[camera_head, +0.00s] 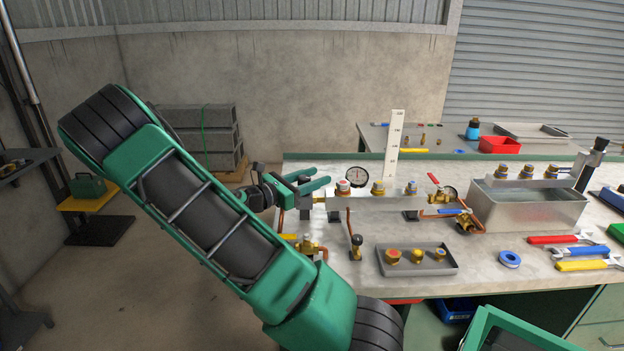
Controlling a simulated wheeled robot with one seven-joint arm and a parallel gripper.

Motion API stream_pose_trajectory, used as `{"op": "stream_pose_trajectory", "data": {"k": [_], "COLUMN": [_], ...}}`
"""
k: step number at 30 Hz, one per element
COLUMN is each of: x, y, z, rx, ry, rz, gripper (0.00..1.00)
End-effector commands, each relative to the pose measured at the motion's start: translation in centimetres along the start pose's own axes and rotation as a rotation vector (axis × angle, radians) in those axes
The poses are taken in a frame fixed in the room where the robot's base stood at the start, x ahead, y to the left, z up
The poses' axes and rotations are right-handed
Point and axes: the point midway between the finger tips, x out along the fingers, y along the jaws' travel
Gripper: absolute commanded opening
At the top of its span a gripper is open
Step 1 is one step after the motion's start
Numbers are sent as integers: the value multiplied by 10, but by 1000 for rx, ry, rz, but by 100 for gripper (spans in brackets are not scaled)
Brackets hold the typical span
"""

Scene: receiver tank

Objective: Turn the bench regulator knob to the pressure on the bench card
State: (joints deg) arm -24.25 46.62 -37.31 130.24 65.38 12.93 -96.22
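My gripper (321,177) reaches in from the left above the bench's left end, with its two green fingers apart and nothing visible between them. The pressure figures are too small to read.
The bench top (510,230) holds a metal tank (528,205), a tray of brass fittings (417,259), blue tape (510,259) and wrenches (580,251). A rear bench has a red bin (499,145).

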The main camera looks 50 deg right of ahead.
Motion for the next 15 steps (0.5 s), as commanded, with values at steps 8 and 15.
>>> {"op": "stream_pose_trajectory", "data": {"k": [8, 15], "x": [0, 0], "y": [1, -1], "z": [0, 1], "rx": [2, 5], "ry": [-1, -7], "rz": [-2, -99], "gripper": [8, 8]}}
